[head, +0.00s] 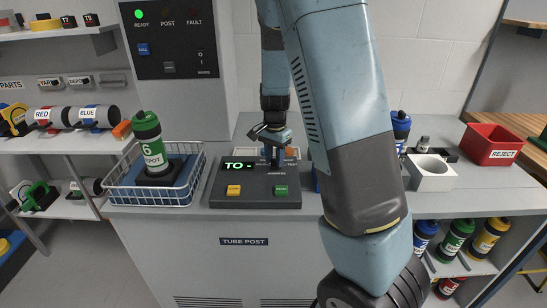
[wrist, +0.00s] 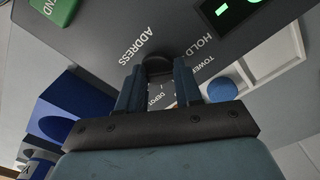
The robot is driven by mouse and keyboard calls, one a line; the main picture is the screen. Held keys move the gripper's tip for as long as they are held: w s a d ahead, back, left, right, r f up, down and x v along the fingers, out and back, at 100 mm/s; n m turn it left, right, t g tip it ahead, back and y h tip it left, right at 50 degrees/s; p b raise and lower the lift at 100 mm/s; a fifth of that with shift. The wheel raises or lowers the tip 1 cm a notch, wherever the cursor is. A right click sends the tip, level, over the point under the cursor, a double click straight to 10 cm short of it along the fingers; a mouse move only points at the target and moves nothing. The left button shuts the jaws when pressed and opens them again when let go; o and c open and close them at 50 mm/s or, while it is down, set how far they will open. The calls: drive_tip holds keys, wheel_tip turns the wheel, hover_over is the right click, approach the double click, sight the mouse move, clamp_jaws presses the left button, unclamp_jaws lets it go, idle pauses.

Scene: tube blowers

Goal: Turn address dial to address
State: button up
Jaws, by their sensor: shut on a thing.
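The address dial (wrist: 157,65) is a dark round knob on the grey console (wrist: 95,45), with the words ADDRESS, HOLD, TOWER and DEPOT around it in the wrist view. My gripper (wrist: 158,82) is shut on the dial, one finger on each side. The dial's pointer is hidden, so I cannot tell its setting. In the head view my gripper (head: 272,150) reaches down to the back right of the console (head: 255,203), and my arm and gripper cover the dial. The display (head: 238,165) shows green "TO" and a dash.
A yellow button (head: 233,190) and a green button (head: 281,190) sit on the console front. Left, a wire basket (head: 150,196) holds a green DEPOT canister (head: 149,142) marked 6.

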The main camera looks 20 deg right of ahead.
sight(274, 161)
drive_tip(key=shift+w+a+r+n, duration=0.1)
drive_tip(key=shift+r+n, duration=0.05)
drive_tip(key=shift+n, duration=1.35)
drive_tip(key=o, duration=1)
drive_tip(key=shift+o, duration=0.2)
wheel_tip(274, 161, up, 14)
drive_tip(key=shift+f, duration=0.25)
